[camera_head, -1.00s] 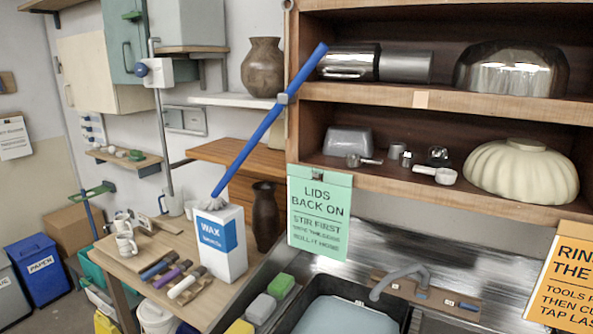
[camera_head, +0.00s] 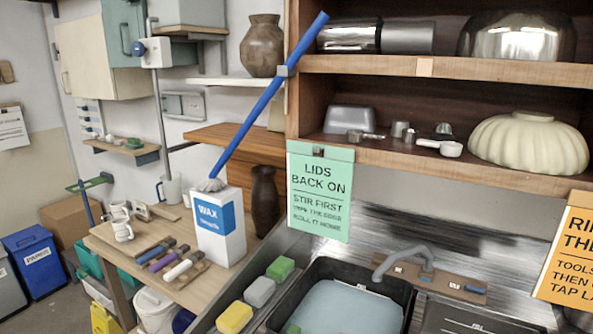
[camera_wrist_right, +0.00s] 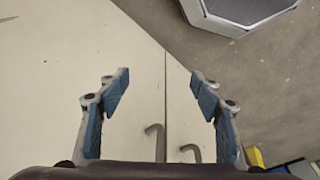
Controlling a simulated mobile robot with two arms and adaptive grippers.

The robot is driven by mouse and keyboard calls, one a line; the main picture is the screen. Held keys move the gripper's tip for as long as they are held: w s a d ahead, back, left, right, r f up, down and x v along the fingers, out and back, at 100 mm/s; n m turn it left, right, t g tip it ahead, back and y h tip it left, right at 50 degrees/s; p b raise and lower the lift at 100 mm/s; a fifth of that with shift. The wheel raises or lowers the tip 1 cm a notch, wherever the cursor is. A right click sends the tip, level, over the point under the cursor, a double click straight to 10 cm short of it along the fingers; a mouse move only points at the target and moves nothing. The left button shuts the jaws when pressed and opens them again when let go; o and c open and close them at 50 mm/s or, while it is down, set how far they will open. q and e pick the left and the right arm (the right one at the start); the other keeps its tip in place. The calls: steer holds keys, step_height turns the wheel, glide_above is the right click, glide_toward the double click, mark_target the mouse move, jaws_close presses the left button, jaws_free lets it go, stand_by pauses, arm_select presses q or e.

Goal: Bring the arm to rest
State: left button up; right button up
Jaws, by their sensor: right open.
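My right gripper (camera_wrist_right: 160,85) shows in the right wrist view, with its two blue-padded fingers spread apart and nothing between them. Behind it are pale cabinet doors with two grey handles (camera_wrist_right: 154,142); I cannot tell how far off they are. Neither gripper shows in the head view, and my left gripper is in no view.
The head view shows a sink basin (camera_head: 345,308) with sponges (camera_head: 260,291) beside it. A wooden bench (camera_head: 130,255) holds a white wax box (camera_head: 218,235) and a blue pole (camera_head: 262,105) leans over it. Shelves (camera_head: 450,70) are above right. Grey floor (camera_wrist_right: 190,25) shows in the wrist view.

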steer(key=s+d+f+b, duration=0.1)
steer(key=s+f+b, duration=0.1)
steer(key=s+f, duration=0.6)
steer(key=s+d+f+g+b, duration=0.1)
steer(key=s+f+b, duration=0.1)
steer(key=s+f, duration=0.5)
step_height(320, 180, down, 4)
steer(key=shift+s+d+r+b, duration=0.15)
steer(key=shift+s+d+b, duration=0.15)
steer(key=shift+s+d, duration=0.1)
